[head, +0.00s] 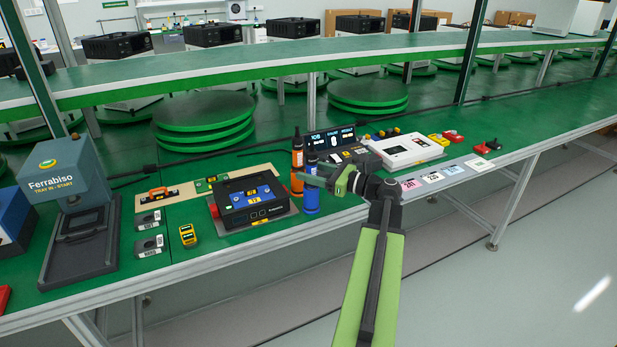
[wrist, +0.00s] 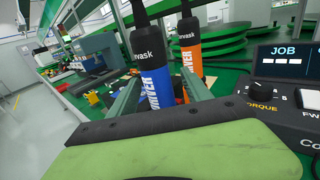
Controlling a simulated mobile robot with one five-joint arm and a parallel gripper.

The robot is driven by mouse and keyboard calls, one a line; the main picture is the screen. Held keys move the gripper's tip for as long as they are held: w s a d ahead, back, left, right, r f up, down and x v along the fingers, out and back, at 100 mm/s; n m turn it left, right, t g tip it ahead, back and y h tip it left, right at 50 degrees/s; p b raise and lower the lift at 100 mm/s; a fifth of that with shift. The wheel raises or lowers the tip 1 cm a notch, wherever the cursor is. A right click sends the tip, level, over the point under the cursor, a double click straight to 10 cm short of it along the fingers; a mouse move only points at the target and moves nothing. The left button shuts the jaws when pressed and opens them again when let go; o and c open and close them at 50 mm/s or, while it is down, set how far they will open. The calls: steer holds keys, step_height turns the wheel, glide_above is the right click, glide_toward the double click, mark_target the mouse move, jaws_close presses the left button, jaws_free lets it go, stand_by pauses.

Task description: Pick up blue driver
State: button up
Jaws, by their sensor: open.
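The blue driver (head: 311,186) stands upright on the green bench, with a black top and a blue body. In the wrist view the blue driver (wrist: 152,72) is in front of my gripper, between or just beyond its two fingers. My gripper (head: 312,174) is open, and in the head view its fingers overlap the driver's upper part. It also shows in the wrist view (wrist: 160,88), with a finger on each side. I cannot tell whether the fingers touch the driver. The driver's lower part is hidden by my gripper in the wrist view.
An orange driver (head: 297,160) stands close behind the blue one; it also shows in the wrist view (wrist: 191,55). A black tray device (head: 250,203) is to the left. A job display and torque controller (wrist: 285,90) stand to the right. The bench front edge is nearby.

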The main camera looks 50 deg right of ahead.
mark_target(311, 141)
jaws_close()
stand_by(0.3)
stand_by(0.4)
step_height(311, 141, up, 10)
steer(key=p, duration=1)
steer(key=shift+r, duration=0.15)
steer(key=c, duration=0.6)
jaws_free()
steer(key=shift+c, duration=0.2)
jaws_close()
